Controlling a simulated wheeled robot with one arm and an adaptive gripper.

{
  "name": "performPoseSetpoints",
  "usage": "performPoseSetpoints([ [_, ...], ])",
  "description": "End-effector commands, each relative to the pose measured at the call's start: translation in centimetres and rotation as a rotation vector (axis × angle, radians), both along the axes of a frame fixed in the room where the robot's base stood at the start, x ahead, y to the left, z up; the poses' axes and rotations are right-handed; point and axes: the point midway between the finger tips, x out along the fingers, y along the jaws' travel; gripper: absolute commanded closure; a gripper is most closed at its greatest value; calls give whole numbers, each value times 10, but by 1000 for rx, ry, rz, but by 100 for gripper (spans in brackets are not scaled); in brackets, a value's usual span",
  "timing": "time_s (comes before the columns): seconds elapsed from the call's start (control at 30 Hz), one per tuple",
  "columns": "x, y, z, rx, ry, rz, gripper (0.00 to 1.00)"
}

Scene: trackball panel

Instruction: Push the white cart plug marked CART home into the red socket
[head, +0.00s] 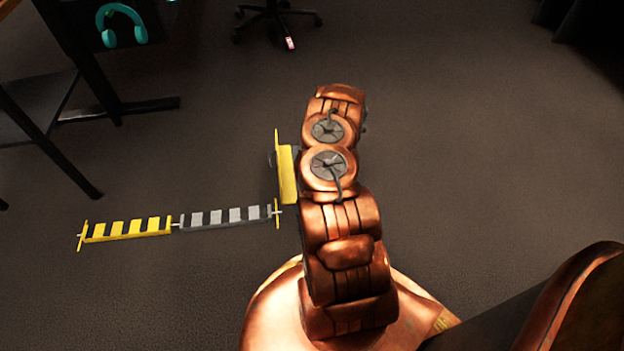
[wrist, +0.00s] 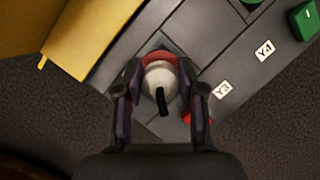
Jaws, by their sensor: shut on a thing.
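In the wrist view, my gripper (wrist: 160,100) is shut on the white cart plug (wrist: 160,77), with one finger on each side of it. A dark cable or stub hangs from the plug's near end. The red socket (wrist: 157,57) shows as a red rim just beyond the plug, on the grey panel (wrist: 215,50). The plug overlaps the socket, and how deep it sits cannot be told. The CART mark is not readable. In the head view my copper arm hides the gripper, plug and socket.
Labels Y3 (wrist: 222,90) and Y4 (wrist: 265,50) lie on the panel, with a green block (wrist: 304,20) at the upper right. A red part (wrist: 198,118) shows beside the right finger. A yellow panel (wrist: 92,35) stands at left. A yellow and grey striped rack (head: 128,229) stands left of my arm.

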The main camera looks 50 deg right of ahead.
Motion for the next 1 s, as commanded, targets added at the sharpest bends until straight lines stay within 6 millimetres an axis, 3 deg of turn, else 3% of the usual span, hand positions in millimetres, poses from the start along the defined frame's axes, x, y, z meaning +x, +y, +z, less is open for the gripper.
performPoseSetpoints([
  [0.9, 1, 0, -18, -1, 0, 2, 92],
  [0.93, 1, 0, -18, 0, 0, 1, 60],
  [1.0, 0, 0, -17, 0, 0, 1, 53],
])
